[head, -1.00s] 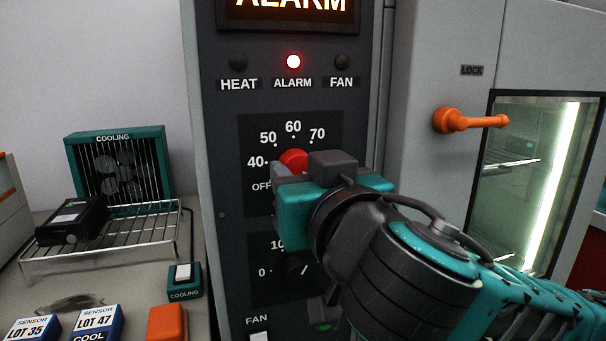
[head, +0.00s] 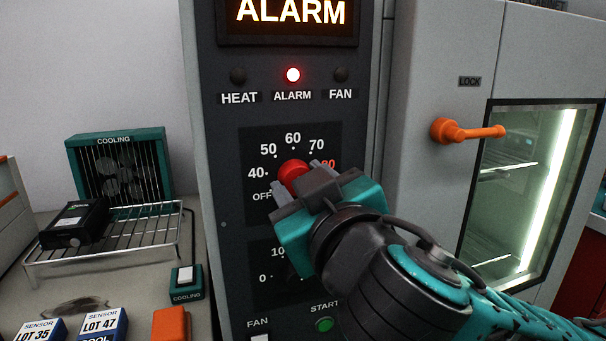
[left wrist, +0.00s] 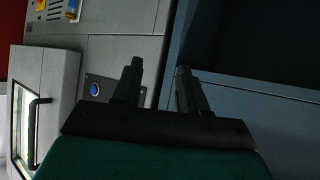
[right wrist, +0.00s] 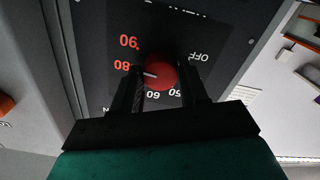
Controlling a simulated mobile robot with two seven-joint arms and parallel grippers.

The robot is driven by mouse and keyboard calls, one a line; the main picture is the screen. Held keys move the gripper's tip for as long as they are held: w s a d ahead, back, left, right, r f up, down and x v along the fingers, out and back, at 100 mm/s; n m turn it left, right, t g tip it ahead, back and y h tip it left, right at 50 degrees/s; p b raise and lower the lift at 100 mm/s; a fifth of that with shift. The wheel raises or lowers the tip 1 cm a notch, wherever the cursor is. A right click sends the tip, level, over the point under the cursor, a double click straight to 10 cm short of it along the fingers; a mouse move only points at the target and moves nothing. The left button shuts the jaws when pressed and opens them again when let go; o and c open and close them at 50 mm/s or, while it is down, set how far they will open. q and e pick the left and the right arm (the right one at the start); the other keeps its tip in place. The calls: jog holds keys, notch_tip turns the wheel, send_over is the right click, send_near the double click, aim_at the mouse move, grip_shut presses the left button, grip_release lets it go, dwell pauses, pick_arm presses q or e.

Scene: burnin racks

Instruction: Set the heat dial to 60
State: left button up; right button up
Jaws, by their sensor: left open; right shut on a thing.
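The red heat dial (head: 293,173) sits on the dark panel of the rack, with a scale of OFF, 40, 50, 60, 70 and 80 in the head view. My right gripper (head: 305,181) is shut on the dial, one finger on each side. In the right wrist view the dial (right wrist: 161,73) lies between the fingers (right wrist: 165,85). Its white pointer line faces the side of 80 and the finger-covered 70; the exact value is unclear. My left gripper (left wrist: 155,85) is open and empty, seen only in the left wrist view.
The red ALARM lamp (head: 293,75) is lit below the lit ALARM display (head: 290,12). A lower dial is mostly hidden by my right arm, above a green START button (head: 324,325). An orange door handle (head: 467,131) is at the right; a wire rack (head: 110,259) stands left.

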pick_arm(q)
notch_tip(320, 180, up, 13)
jog(key=s+a+y+p, duration=0.1)
jog(key=a+p, duration=0.2)
jog(key=p, duration=1.4)
jog(key=shift+s+r, duration=0.15)
jog(key=shift+s, duration=0.15)
pick_arm(e)
jog(key=n, duration=1.9)
jog(key=shift+d+r, duration=0.1)
jog(key=shift+r, duration=0.1)
pick_arm(q)
jog(key=shift+w, duration=0.2)
pick_arm(e)
jog(key=o, duration=0.9)
pick_arm(q)
jog(key=shift+s, duration=0.2)
pick_arm(e)
jog(key=shift+o, duration=0.7)
